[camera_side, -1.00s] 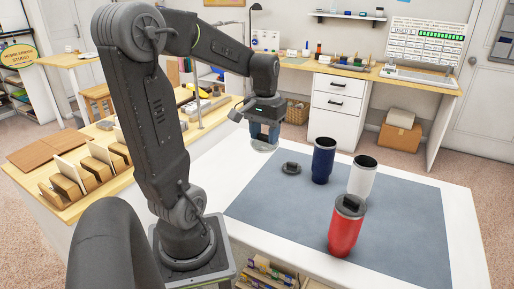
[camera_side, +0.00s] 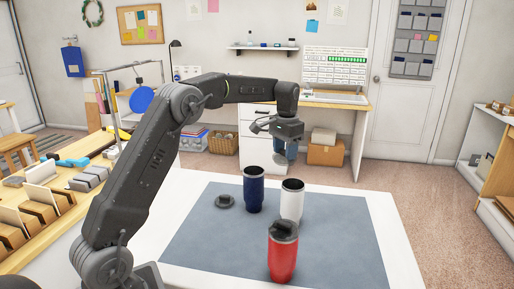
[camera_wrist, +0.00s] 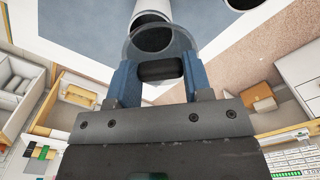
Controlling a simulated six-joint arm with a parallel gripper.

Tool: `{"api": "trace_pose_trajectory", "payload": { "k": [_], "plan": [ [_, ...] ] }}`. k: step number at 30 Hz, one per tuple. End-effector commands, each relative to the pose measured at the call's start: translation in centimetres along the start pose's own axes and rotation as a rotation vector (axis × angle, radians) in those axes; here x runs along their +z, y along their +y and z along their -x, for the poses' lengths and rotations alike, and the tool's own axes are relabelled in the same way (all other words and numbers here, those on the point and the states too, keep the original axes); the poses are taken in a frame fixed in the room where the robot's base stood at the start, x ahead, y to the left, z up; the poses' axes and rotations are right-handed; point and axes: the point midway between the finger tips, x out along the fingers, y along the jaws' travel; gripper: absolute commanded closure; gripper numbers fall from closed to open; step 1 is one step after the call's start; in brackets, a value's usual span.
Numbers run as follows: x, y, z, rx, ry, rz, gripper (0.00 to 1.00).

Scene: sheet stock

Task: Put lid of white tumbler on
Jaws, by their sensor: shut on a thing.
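My gripper (camera_side: 286,152) is shut on a clear lid with a dark grip bar, held level in the air. In the wrist view the blue fingers pinch the bar (camera_wrist: 160,71). The white tumbler (camera_side: 292,204) stands upright and open on the mat. In the side view my gripper is above and apparently behind it. In the wrist view the white tumbler (camera_wrist: 150,13) is beyond the lid, its dark mouth partly seen through the clear rim. The lid is apart from the tumbler.
A navy tumbler (camera_side: 253,193) stands open just left of the white one. A red tumbler (camera_side: 282,258) with a dark lid on stands in front. A loose dark lid (camera_side: 225,201) lies left on the grey mat (camera_side: 205,245). The mat's right side is clear.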

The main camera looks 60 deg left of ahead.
Motion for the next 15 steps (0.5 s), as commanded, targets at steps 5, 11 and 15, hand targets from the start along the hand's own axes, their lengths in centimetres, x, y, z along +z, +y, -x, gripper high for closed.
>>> {"api": "trace_pose_trajectory", "payload": {
  "k": [5,11,15],
  "plan": [
    [-2.3,1.9,-1.0,0.000,0.001,-0.066,0.79],
    [-2.5,2.0,-3.6,0.000,-0.002,-0.073,0.79],
    [-2.5,2.0,-5.5,0.000,-0.001,-0.073,0.79]
  ]
}}
